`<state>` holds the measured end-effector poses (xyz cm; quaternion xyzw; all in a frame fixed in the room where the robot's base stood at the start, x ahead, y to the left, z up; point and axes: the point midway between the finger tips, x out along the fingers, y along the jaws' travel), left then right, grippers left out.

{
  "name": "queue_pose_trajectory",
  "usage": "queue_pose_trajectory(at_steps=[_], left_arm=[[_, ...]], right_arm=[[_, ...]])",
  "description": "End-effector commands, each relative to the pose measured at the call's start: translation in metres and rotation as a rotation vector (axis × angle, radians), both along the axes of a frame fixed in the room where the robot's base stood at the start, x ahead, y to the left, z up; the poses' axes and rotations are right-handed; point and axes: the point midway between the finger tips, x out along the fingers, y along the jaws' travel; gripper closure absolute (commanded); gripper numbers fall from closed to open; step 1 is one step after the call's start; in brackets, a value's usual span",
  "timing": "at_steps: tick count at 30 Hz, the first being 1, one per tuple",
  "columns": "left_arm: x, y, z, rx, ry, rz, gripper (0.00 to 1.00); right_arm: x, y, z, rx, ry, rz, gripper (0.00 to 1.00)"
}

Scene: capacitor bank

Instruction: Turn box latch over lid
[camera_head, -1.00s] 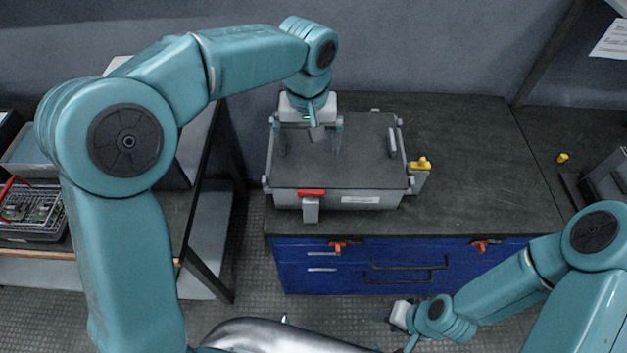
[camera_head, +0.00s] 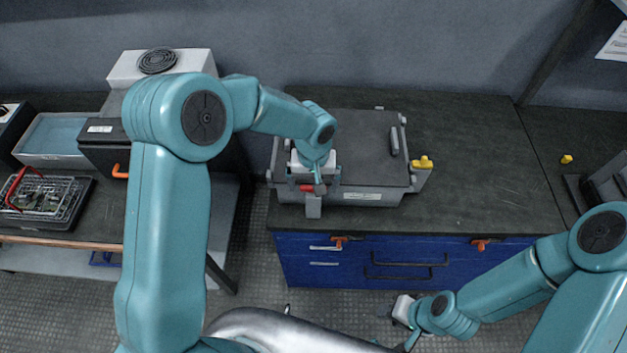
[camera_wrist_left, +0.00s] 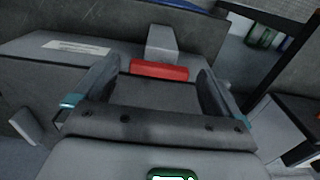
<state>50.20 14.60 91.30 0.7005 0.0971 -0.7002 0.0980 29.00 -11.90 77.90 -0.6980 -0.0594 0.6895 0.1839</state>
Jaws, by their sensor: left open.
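A grey box (camera_head: 363,193) with a flat dark lid (camera_head: 362,135) stands on the bench, lid down. A red latch (camera_head: 306,188) sits on a grey post at the box's front left. It also shows in the left wrist view (camera_wrist_left: 159,70), lying crosswise between the finger ends. My left gripper (camera_head: 314,187) is open and right over the red latch; contact cannot be told. In the left wrist view, its two fingers (camera_wrist_left: 160,78) are spread either side of the latch. A yellow latch (camera_head: 422,162) is at the box's right side. My right gripper (camera_head: 390,312) is low in front of the drawers.
The dark bench top (camera_head: 475,160) is clear to the right of the box. A small yellow piece (camera_head: 566,159) lies farther right. Blue drawers (camera_head: 405,262) are below. A side table at left holds a wire basket (camera_head: 45,196) and a light-blue tray (camera_head: 55,138).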

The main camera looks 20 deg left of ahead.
Motion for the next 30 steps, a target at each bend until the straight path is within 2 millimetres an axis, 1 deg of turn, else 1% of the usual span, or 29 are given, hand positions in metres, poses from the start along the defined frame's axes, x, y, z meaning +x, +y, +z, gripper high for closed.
queue_pose_trajectory(at_steps=[6, 7, 8, 9, 12, 23, 30], left_arm=[[0.0, 0.0, -0.001, 0.0, 0.0, -0.001, 0.02], [0.0, 0.0, -0.001, 0.0, 0.0, -0.001, 0.05], [0.0, 0.0, -0.001, 0.0, 0.0, -0.001, 0.15], [0.0, 0.0, -0.001, 0.0, 0.0, -0.001, 0.28], [0.0, 0.0, -0.001, 0.001, 0.0, -0.001, 0.58], [0.0, 0.0, -0.001, 0.001, 0.0, -0.042, 0.58], [0.0, 0.0, -0.002, 0.0, -0.001, -0.187, 0.58]], right_arm=[[0.0, 0.0, 0.0, 0.0, 0.0, 0.0, 0.62], [0.0, 0.0, 0.0, 0.0, 0.0, 0.0, 0.62], [0.0, 0.0, 0.0, 0.0, 0.0, 0.0, 0.62], [0.0, 0.0, 0.0, 0.0, 0.0, 0.0, 0.62], [0.0, 0.0, 0.0, 0.0, 0.0, 0.0, 0.62], [0.0, 0.0, -0.004, 0.0, 0.0, 0.0, 0.62], [0.0, 0.0, -0.014, 0.0, 0.0, 0.0, 0.62]])
